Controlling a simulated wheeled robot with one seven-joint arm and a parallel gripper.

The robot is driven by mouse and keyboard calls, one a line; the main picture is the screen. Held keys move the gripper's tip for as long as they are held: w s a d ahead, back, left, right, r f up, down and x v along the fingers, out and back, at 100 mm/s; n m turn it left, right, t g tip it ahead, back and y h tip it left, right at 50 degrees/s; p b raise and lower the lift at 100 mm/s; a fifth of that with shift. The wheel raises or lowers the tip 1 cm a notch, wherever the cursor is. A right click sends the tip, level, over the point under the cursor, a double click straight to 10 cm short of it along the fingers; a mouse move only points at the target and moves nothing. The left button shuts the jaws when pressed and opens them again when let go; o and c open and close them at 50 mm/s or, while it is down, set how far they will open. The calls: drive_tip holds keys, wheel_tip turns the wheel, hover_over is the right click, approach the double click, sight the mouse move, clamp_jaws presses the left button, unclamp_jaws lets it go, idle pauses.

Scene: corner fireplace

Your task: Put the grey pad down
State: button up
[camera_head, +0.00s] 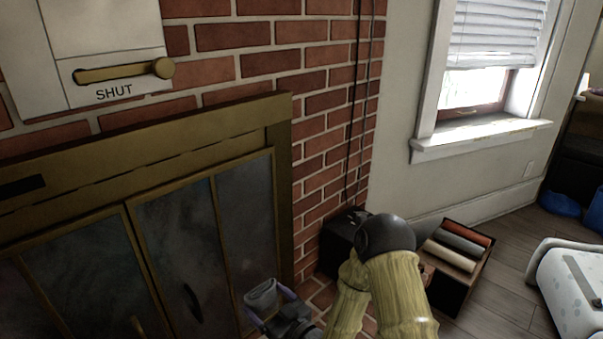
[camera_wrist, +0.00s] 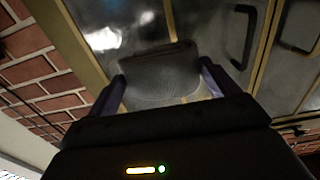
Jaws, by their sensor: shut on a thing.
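The grey pad (camera_head: 262,296) is in my gripper (camera_head: 268,308), low in front of the right fireplace door in the head view. In the wrist view the pad (camera_wrist: 160,78) sits between the two purple-grey fingers of my gripper (camera_wrist: 163,85), which are shut on its left and right sides. The fireplace doors (camera_wrist: 215,40) fill the background behind it. The pad's underside, and whether it touches anything below, cannot be told.
The brass-framed fireplace (camera_head: 190,235) has dark glass doors with handles. A black box (camera_head: 340,238) stands by the brick wall (camera_head: 325,120). An open box (camera_head: 458,258) holds rolled cloths. A white patterned object (camera_head: 570,290) is at the right. Wooden floor (camera_head: 515,250) shows between them.

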drive_tip(key=w+d+f+m+t+h+p, duration=0.1)
drive_tip(key=w+d+f+m+t+h, duration=0.2)
drive_tip(key=d, duration=0.6)
drive_tip(key=w+d+f+m+t+h+p, duration=0.1)
drive_tip(key=w+d+f+m+h, duration=0.2)
drive_tip(key=d+h, duration=0.5)
drive_tip(key=w+d+f+m+t+h+p, duration=0.15)
drive_tip(key=d+f+m, duration=0.25)
drive_tip(key=d, duration=0.7)
drive_tip(key=s+r+p, duration=0.3)
drive_tip(key=r+p, duration=0.8)
drive_tip(key=p, duration=0.1)
drive_tip(key=s+r+p, duration=0.3)
drive_tip(key=r+p, duration=0.9)
drive_tip(key=p, duration=0.1)
drive_tip(key=s+r+h+p, duration=0.1)
drive_tip(key=s+r+p, duration=0.2)
drive_tip(key=r+p, duration=0.8)
drive_tip(key=shift+d+r+t+p, duration=0.25)
drive_tip(key=shift+t+p, duration=0.1)
drive_tip(key=shift+p, duration=0.6)
drive_tip(key=shift+w+d+f, duration=0.1)
drive_tip(key=shift+w+d, duration=0.05)
drive_tip(key=shift+w, duration=0.05)
